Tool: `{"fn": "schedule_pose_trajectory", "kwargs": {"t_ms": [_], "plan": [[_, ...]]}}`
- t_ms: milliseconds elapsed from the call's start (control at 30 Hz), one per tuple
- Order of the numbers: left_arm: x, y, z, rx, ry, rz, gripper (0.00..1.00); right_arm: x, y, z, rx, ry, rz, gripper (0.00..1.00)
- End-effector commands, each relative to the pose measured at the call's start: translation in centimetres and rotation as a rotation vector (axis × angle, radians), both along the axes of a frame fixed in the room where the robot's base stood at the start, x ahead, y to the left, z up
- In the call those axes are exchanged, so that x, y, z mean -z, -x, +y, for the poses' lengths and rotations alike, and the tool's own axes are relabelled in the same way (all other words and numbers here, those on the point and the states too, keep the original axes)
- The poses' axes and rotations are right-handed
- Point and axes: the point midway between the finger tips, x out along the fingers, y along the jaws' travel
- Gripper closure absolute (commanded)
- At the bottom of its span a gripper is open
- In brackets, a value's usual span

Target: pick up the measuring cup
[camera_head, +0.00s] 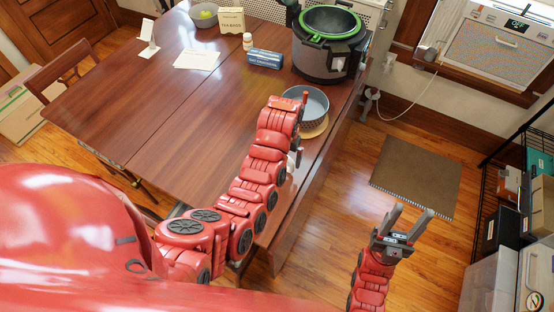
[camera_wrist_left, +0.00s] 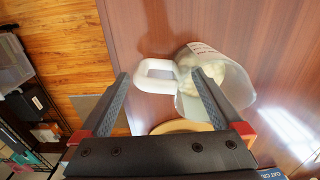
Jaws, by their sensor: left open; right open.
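The measuring cup (camera_wrist_left: 232,82) has a clear body with pale contents and a white loop handle (camera_wrist_left: 143,78). It stands on the table in the left wrist view. My left gripper (camera_wrist_left: 160,74) is open, with the handle showing between its fingertips and the cup body behind the right finger. I cannot tell whether the fingers touch it. In the head view my left arm hides most of the cup; only a small white bit shows beside the wrist. My right gripper (camera_head: 411,211) is open and empty over the floor, right of the table.
A grey bowl (camera_head: 317,104) and a round wooden board (camera_head: 316,128) are close to my left wrist. A large pot with a green rim (camera_head: 328,50) and a blue box (camera_head: 265,58) stand farther back. The table's (camera_head: 150,105) left and middle are mostly clear.

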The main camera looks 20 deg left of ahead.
Motion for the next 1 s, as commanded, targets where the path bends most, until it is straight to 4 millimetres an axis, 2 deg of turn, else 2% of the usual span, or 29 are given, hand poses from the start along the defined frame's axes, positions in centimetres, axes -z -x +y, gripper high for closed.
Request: {"fn": "schedule_pose_trajectory", "kwargs": {"t_ms": [100,233,433,767,1000], "plan": [[0.7,0.2,-0.2,0.0,0.0,0.004,0.0,-1.5,0.0,0.0,0.0,0.0,0.0,0.5],[2.3,0.3,-0.4,0.0,0.0,0.005,0.0,-2.5,0.0,0.0,0.0,0.0,0.0,0.5],[4.2,0.1,-0.4,-0.001,0.0,0.001,0.0,-2.9,0.0,0.0,0.0,0.0,0.0,0.5],[4.7,0.1,-0.4,-0.001,0.0,-0.002,0.0,-2.8,0.0,0.0,0.0,0.0,0.0,0.5],[4.7,0.1,-0.4,-0.001,0.0,-0.002,0.43,-2.9,0.0,0.0,0.0,0.0,-0.001,0.5]]}}
